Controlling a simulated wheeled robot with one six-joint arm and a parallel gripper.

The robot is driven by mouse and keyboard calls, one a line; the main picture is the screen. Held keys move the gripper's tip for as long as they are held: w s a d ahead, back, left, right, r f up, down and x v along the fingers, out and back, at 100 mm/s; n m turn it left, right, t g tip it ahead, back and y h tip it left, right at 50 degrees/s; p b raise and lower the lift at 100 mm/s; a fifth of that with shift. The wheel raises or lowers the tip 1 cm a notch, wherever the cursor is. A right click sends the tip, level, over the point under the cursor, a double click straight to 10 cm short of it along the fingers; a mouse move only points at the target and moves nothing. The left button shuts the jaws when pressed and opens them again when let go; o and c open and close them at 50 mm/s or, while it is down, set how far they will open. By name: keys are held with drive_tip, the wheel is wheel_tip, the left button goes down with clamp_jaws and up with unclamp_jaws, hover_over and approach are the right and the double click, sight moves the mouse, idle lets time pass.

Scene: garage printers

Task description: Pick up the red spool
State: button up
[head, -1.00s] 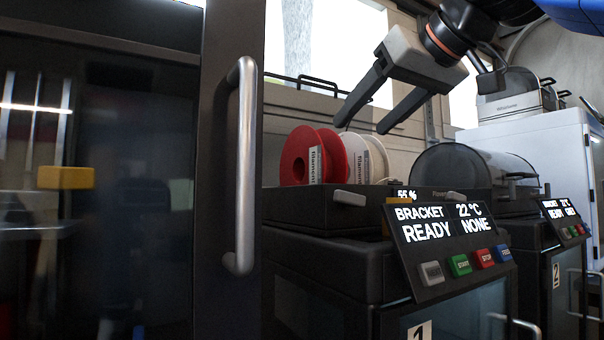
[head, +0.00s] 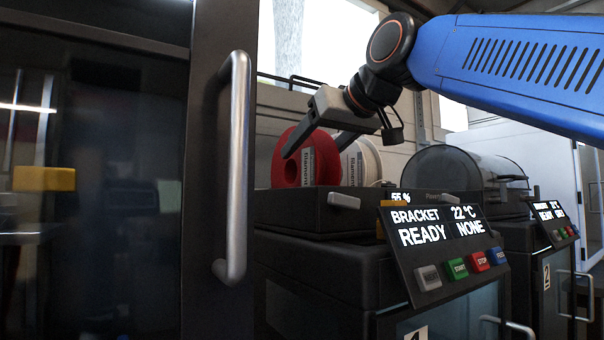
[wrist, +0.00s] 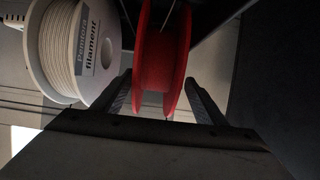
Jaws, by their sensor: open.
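The red spool (head: 290,172) stands upright on its rim in the dark tray (head: 300,222) on top of printer 1. In the wrist view the red spool (wrist: 160,65) lies between the two fingers of my gripper (wrist: 160,100), with a gap on each side. My gripper (head: 318,146) is open. In the head view its near finger hangs in front of the red spool and hides part of it. A white spool (head: 362,165) stands just right of the red one; it shows at the left of the wrist view (wrist: 72,50), close to one finger.
A tall dark cabinet door with a metal handle (head: 236,165) stands at the left. The printer's tilted display (head: 435,250) juts out at the front. A second printer with a clear domed cover (head: 468,172) is to the right.

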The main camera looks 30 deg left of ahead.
drive_tip(key=shift+w+d+x, duration=0.1)
drive_tip(key=shift+x, duration=1.25)
drive_tip(key=shift+w+d+x, duration=0.1)
drive_tip(key=shift+w+x, duration=0.05)
drive_tip(key=shift+x, duration=1.15)
drive_tip(key=shift+f, duration=0.1)
drive_tip(key=c, duration=1.3)
